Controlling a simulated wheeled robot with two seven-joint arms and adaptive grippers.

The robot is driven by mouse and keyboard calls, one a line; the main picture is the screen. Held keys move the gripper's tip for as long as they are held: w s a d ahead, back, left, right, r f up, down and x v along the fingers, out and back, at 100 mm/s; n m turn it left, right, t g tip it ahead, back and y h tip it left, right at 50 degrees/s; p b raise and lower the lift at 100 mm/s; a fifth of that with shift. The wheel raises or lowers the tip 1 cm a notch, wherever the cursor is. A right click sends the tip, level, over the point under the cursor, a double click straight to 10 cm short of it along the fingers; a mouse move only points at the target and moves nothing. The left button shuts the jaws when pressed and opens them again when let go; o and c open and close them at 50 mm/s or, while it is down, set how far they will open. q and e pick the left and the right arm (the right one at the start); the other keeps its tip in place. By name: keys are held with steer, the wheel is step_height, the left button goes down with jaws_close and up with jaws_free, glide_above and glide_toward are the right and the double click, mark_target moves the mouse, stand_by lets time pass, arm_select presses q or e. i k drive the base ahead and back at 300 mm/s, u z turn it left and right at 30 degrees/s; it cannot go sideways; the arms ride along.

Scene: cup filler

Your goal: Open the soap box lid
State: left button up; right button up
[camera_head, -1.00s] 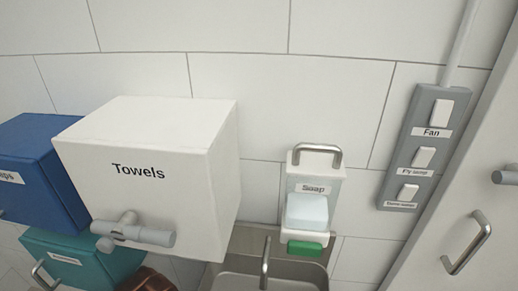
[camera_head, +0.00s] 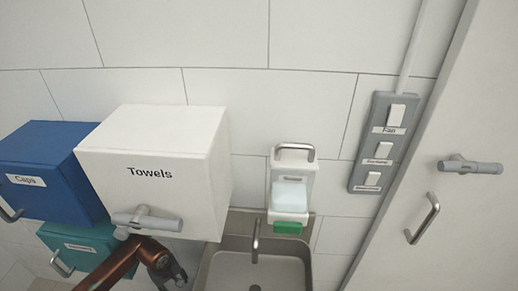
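The soap box (camera_head: 291,186) is a small white dispenser on the tiled wall, right of the white Towels box. A metal handle (camera_head: 294,148) stands at its top, a pale block (camera_head: 289,194) shows in its front, and a green piece (camera_head: 288,227) is at its bottom. I cannot tell from here whether its lid is shut. A brown arm of mine with a dark gripper (camera_head: 178,283) at its end comes in from the lower left, below the Towels box and well apart from the soap box. Its fingers are partly cut off by the bottom edge. My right gripper is out of view.
The white Towels box (camera_head: 150,172) with a grey handle (camera_head: 147,220) juts out above my arm. Blue (camera_head: 45,170) and teal (camera_head: 88,247) boxes are at left. A metal sink (camera_head: 230,272) with a tap (camera_head: 255,238) lies below the soap box. A switch panel (camera_head: 365,150) and a handled door (camera_head: 450,110) are at right.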

mark_target(286, 156)
steer(key=k, duration=1)
